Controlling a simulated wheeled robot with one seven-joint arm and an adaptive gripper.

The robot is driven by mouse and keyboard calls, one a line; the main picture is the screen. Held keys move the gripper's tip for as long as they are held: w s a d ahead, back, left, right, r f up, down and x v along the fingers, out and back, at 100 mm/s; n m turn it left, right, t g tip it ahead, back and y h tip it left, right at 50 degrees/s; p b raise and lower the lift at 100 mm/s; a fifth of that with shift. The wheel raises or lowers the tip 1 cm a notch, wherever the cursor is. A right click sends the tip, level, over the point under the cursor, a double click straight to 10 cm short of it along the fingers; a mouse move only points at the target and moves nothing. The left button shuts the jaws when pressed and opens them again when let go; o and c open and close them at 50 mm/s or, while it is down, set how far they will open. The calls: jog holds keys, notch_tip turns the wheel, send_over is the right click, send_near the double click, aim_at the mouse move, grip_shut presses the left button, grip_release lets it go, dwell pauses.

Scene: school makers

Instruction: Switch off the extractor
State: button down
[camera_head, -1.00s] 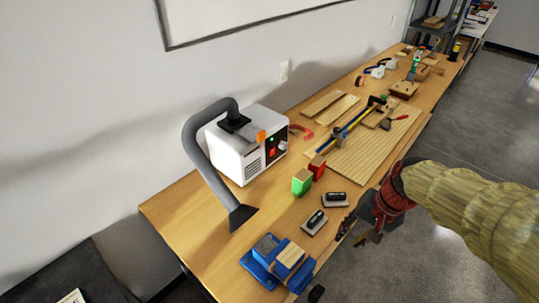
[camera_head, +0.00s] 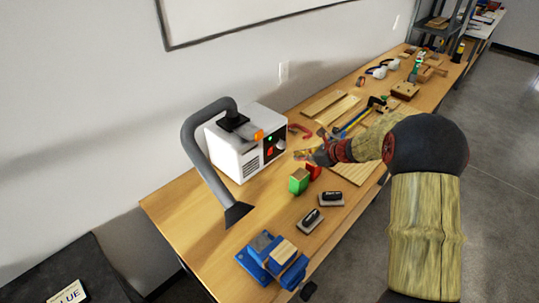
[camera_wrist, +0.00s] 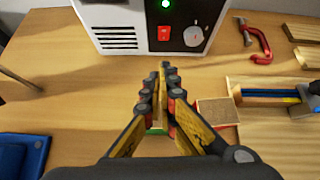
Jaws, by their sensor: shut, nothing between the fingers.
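The extractor (camera_head: 236,155) is a white box with a grey hose (camera_head: 190,135) on the bench; its front also shows in the wrist view (camera_wrist: 120,15). The front panel has a red switch (camera_wrist: 164,33), a lit green lamp (camera_wrist: 165,4) and a grey knob (camera_wrist: 193,36). The red switch also shows in the head view (camera_head: 268,154). My gripper (camera_wrist: 165,68) is shut and empty, its tips pointing toward the panel, just below the switch in the wrist view. The tips look apart from the panel. In the head view my gripper (camera_head: 304,153) is right of the extractor.
Green and red blocks (camera_head: 299,181) stand below my gripper, partly hidden by it in the wrist view. A blue vise (camera_head: 270,258) is at the near bench end. Boards and tools fill the bench farther right.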

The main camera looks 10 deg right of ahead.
jog(key=shift+f+m, duration=0.1)
jog(key=shift+m, duration=0.3)
jog(key=b, duration=0.3)
send_near(269, 155)
notch_tip(269, 155, down, 3)
jog(key=w+a, duration=0.2)
jog(key=w, duration=0.1)
jog(key=shift+b, duration=0.4)
